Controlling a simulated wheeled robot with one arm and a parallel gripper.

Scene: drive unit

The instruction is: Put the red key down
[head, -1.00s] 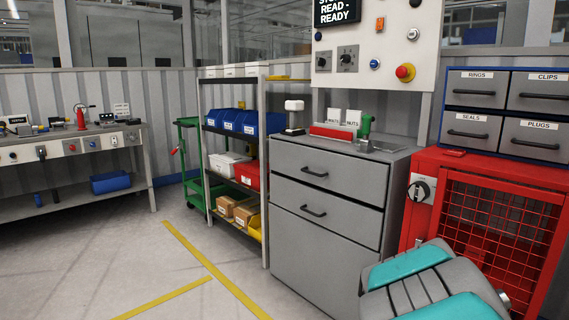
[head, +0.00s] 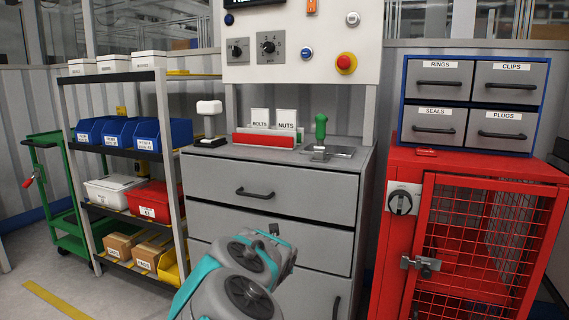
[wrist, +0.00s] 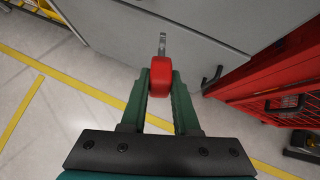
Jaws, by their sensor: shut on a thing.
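The red key (wrist: 161,76) shows in the wrist view, with a red head and a grey metal shaft pointing away from me. My gripper (wrist: 160,92) is shut on the red head, one green finger on each side. The key is held in the air in front of the grey cabinet (wrist: 150,30), with the floor below. In the head view my arm reaches toward the grey drawer cabinet (head: 275,185), and the gripper and key are hidden there.
The cabinet top holds a red card holder (head: 265,139), a green-handled lever (head: 320,128) and a white-topped device (head: 209,110). A red mesh cage (head: 400,245) stands at the right, with a drawer box (head: 478,103) on it. A loaded shelf (head: 113,78) stands left.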

